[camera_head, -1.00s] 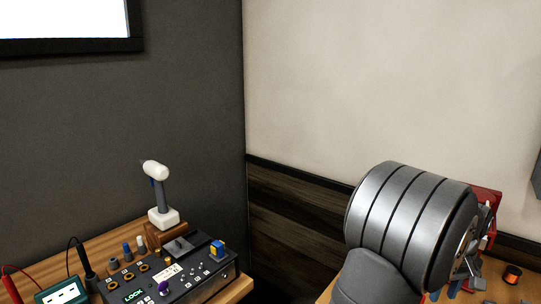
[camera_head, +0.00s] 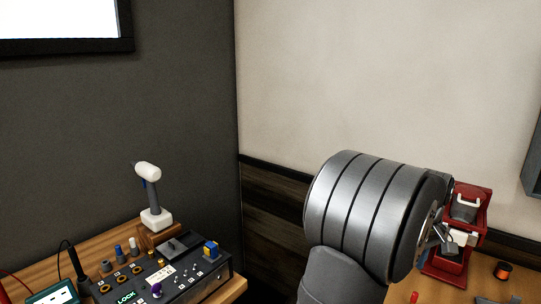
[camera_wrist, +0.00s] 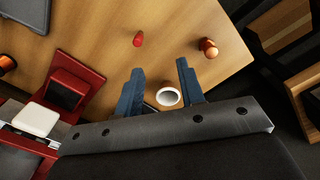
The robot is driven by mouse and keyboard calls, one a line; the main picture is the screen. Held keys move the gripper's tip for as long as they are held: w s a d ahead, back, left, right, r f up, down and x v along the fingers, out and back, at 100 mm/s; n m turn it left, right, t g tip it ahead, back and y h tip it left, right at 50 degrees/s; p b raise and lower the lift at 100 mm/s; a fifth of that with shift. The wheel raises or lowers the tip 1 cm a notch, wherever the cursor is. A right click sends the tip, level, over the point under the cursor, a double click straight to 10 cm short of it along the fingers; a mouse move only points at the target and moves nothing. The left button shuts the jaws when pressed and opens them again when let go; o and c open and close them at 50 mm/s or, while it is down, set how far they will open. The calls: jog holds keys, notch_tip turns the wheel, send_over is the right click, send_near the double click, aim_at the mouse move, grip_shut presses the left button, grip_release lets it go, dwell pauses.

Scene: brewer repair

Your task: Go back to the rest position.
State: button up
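My gripper (camera_wrist: 160,86) shows two blue fingers in the wrist view, spread apart over the wooden table. A white round cup-like piece (camera_wrist: 168,97) with a dark inside shows between the fingers near their base. I cannot tell whether it touches them, but the fingers do not look closed on it. In the head view my thick grey arm stands at the right and hides most of the gripper. The red brewer (camera_head: 468,200) stands just right of the arm. It also shows at the left of the wrist view (camera_wrist: 82,72).
A small red piece (camera_wrist: 138,39) and a copper-coloured piece (camera_wrist: 208,47) lie on the table. An orange-and-black spool (camera_head: 503,271) lies near the brewer. A dark gap separates the benches.

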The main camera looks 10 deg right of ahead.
jog(key=w+a+r+n, duration=0.1)
jog(key=w+a+n, duration=0.1)
jog(key=w+a, duration=0.5)
jog(key=w+a+r+n, duration=0.1)
jog(key=w+a+n, duration=0.2)
jog(key=w+a, duration=0.5)
jog(key=w+a+r+n, duration=0.1)
jog(key=w+a+n, duration=0.2)
jog(key=a, duration=1.6)
jog(key=shift+w+a, duration=0.2)
jog(key=shift+w, duration=2.15)
jog(key=shift+o, duration=0.2)
